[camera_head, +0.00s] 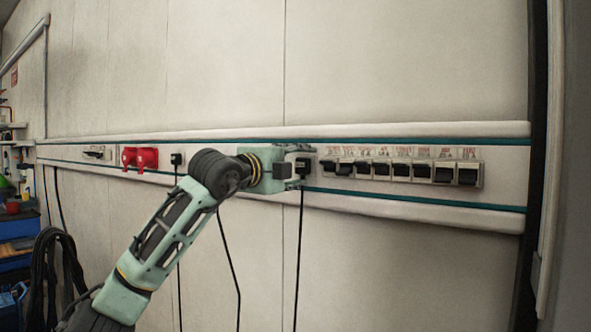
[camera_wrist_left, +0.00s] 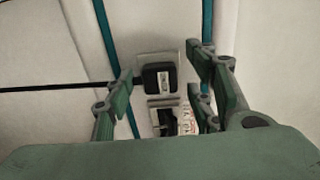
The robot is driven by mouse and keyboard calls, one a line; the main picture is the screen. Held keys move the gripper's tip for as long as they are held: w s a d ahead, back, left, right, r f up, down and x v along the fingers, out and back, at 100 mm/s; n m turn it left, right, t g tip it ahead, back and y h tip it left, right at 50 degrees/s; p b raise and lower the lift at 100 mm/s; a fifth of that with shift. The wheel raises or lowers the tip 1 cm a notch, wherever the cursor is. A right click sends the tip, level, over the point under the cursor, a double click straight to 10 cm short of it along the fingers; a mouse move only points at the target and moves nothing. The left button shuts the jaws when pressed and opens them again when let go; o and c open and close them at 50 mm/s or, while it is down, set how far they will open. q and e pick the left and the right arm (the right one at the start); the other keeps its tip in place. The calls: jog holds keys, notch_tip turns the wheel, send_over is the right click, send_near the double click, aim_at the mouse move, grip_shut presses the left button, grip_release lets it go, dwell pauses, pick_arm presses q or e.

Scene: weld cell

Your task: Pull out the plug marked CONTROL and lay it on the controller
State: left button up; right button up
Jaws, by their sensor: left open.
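My left gripper (camera_head: 299,167) is at the wall rail, open, with its fingers around the place of a black plug (camera_head: 303,168). In the left wrist view the black plug (camera_wrist_left: 158,78) with a small pale label sits in a socket between the open fingers (camera_wrist_left: 160,74). I see a gap on both sides of it. The label is too small to read, so I cannot tell whether it says CONTROL. A black cable (camera_wrist_left: 55,87) runs off from the plug. The controller is not recognisable in either view. My right gripper is not in view.
The rail (camera_head: 400,208) carries a row of black switches (camera_head: 402,171) with red labels to the right. Red sockets (camera_head: 140,157) and another black plug (camera_head: 176,158) are to the left. Cables hang below the rail. Coiled cable (camera_head: 58,265) and blue bins (camera_head: 15,262) stand far left.

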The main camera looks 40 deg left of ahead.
pick_arm(q)
jog(key=shift+c, duration=0.5)
grip_shut()
jog(key=shift+s+b, duration=0.1)
jog(key=shift+b, duration=0.2)
jog(key=shift+s+d+b, duration=0.1)
jog(key=shift+s+b, duration=0.5)
jog(key=shift+s, duration=0.3)
jog(key=shift+s+d+b, duration=0.15)
jog(key=shift+s+b, duration=0.35)
jog(key=shift+s, duration=0.55)
jog(key=shift+s+d+b, duration=0.1)
jog(key=shift+s+b, duration=0.4)
jog(key=shift+s, duration=0.5)
